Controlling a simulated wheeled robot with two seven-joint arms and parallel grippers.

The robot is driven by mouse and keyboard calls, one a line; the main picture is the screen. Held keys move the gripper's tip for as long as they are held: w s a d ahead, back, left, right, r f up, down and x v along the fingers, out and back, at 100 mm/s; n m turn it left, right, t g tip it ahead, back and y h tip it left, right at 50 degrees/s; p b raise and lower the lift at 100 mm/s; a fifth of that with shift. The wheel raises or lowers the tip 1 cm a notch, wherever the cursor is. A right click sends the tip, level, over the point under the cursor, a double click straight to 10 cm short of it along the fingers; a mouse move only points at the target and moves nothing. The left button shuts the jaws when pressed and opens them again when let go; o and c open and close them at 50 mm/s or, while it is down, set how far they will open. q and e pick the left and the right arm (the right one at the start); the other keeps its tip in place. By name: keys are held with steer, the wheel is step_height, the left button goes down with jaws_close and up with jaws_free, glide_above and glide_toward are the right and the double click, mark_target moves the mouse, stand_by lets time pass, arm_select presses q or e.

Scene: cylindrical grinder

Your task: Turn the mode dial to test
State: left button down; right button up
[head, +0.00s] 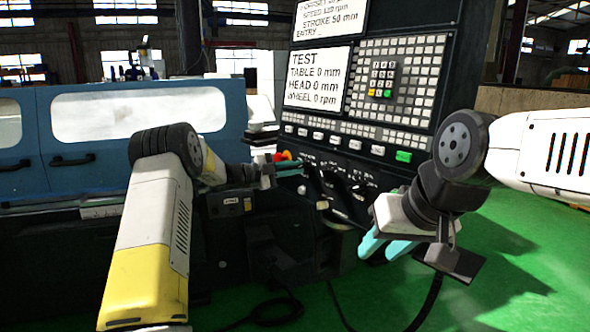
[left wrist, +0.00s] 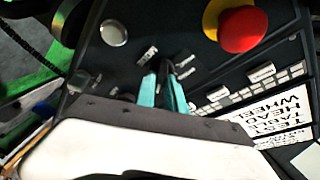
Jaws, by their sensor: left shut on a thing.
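My left gripper (head: 290,168) reaches the lower part of the control panel, and its teal fingertips point at the row of dark dials. In the left wrist view the two teal fingers (left wrist: 163,90) are shut on the mode dial (left wrist: 168,69), a small dark knob that they mostly hide. The display (head: 318,78) reads TEST at the top, with table, head and wheel values at 0. My right gripper (head: 388,247) hangs apart from the panel at the lower right, with its teal fingers spread and nothing seen between them.
A red emergency stop (left wrist: 243,29) with a yellow base sits close to my left gripper. A silver round button (left wrist: 114,32) is on its other side. Other dark dials (head: 357,187) lie to the right. The keypad (head: 382,78) is above. Green floor is free at the right.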

arm_select(q)
steer(key=c, duration=1.4)
jaws_free()
steer(key=shift+a, duration=0.1)
steer(key=v, duration=0.7)
steer(key=shift+a, duration=0.3)
steer(key=shift+s, duration=0.15)
